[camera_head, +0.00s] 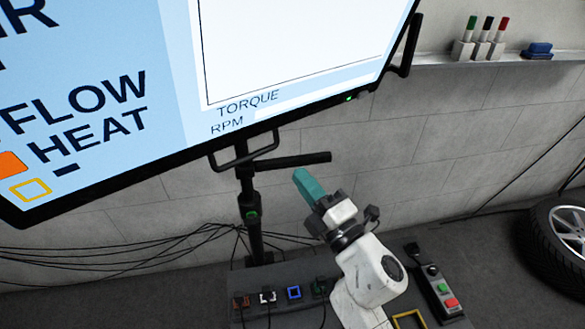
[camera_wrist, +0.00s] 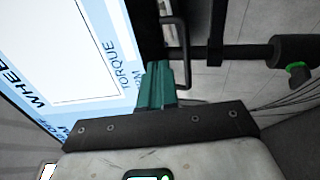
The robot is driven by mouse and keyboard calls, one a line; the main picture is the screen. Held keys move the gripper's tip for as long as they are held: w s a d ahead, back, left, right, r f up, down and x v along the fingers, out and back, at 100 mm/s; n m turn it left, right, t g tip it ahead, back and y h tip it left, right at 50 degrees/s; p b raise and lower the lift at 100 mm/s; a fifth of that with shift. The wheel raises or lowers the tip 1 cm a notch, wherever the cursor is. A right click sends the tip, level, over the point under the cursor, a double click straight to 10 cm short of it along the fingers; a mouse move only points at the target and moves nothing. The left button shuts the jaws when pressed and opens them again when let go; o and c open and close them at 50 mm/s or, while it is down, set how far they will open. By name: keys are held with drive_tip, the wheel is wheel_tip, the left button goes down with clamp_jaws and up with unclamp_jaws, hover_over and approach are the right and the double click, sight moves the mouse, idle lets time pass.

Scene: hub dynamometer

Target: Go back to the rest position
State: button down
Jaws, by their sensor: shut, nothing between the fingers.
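My gripper (camera_head: 304,180) has teal fingers, pressed together and empty, pointing up and left below the screen in the head view. It also shows in the wrist view (camera_wrist: 157,80), with the fingers side by side in front of the dark mounting plate. The large screen (camera_head: 290,60) with a light blue display hangs close beyond the fingers. I cannot tell the exact gap between fingertips and screen.
A black stand (camera_head: 250,205) with a side bar holds the screen. A dark console (camera_head: 275,275) with sockets and a button box (camera_head: 440,290) lie below. A tire (camera_head: 555,245) is at right. A wall shelf (camera_head: 500,57) holds markers. Cables hang along the wall at left.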

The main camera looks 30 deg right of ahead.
drive_tip(key=shift+v, duration=1.65)
